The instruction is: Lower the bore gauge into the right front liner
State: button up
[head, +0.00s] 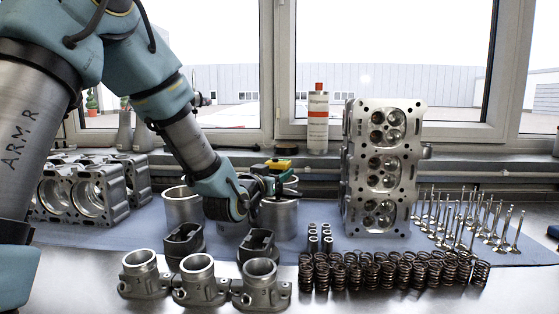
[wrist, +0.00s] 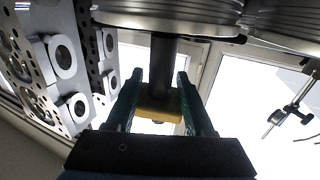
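The bore gauge shows as a yellow block (head: 279,164) with dark parts below it in the head view. In the wrist view its yellow body (wrist: 160,106) sits between my fingertips, and a dark shaft runs from it to a liner rim. My gripper (head: 268,180) appears shut on the yellow body, above the right silver liner (head: 281,220). The wrist view shows this liner's ribbed wall (wrist: 165,14) at the top. The shaft's far end is hidden by the liner, so I cannot tell how deep it is. Another liner (head: 181,207) stands to the left, partly behind my arm.
A tall cylinder head (head: 356,200) stands right of the liners. Dark pistons (head: 258,246) and silver flanged parts (head: 198,280) stand in front. Springs (head: 390,271) and upright valves (head: 470,225) fill the right. A bored metal block (head: 85,195) is at left, a sealant cartridge (head: 318,122) behind.

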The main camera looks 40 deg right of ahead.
jog(key=shift+o, duration=0.9)
jog(key=b+v, duration=0.3)
jog(key=v, duration=0.7)
jog(key=shift+s+a, duration=0.2)
jog(key=shift+a, duration=0.15)
jog(key=shift+s, duration=0.1)
